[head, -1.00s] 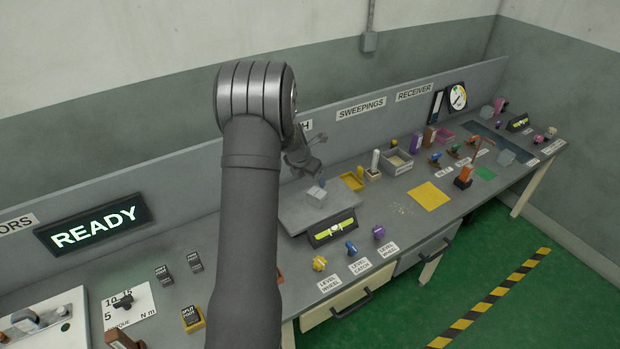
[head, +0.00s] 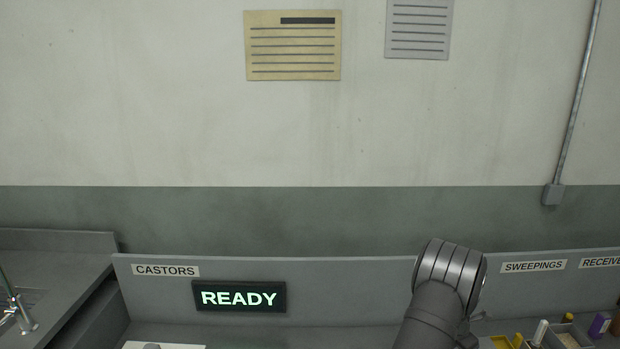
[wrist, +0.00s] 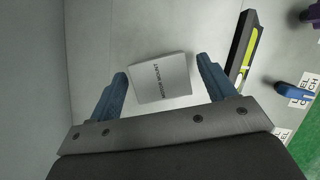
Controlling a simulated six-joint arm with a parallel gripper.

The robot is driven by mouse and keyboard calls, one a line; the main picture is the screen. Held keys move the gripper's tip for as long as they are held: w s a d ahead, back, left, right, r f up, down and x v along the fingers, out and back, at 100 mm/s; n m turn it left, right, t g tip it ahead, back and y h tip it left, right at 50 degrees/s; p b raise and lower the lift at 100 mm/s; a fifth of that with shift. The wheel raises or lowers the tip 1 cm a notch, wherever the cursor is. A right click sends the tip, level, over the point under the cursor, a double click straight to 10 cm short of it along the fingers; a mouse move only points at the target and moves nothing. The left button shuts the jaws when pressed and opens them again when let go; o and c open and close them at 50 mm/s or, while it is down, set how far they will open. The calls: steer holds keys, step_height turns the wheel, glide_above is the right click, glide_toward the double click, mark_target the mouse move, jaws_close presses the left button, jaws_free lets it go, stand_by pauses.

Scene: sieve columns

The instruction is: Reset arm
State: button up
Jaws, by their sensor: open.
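In the head view my arm rises at the lower right, and the gripper itself is out of sight there.
In the wrist view a level with a yellow-green vial (wrist: 243,60) stands right of the fingers, with a blue knob (wrist: 292,91) beyond it. In the head view a lit READY sign (head: 239,297) hangs on the bench's back panel (head: 340,275). A yellow tray (head: 503,342) shows at lower right.

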steer(key=shift+w+d+r, duration=0.1)
steer(key=shift+d+r, duration=0.05)
steer(key=shift+r, duration=1.25)
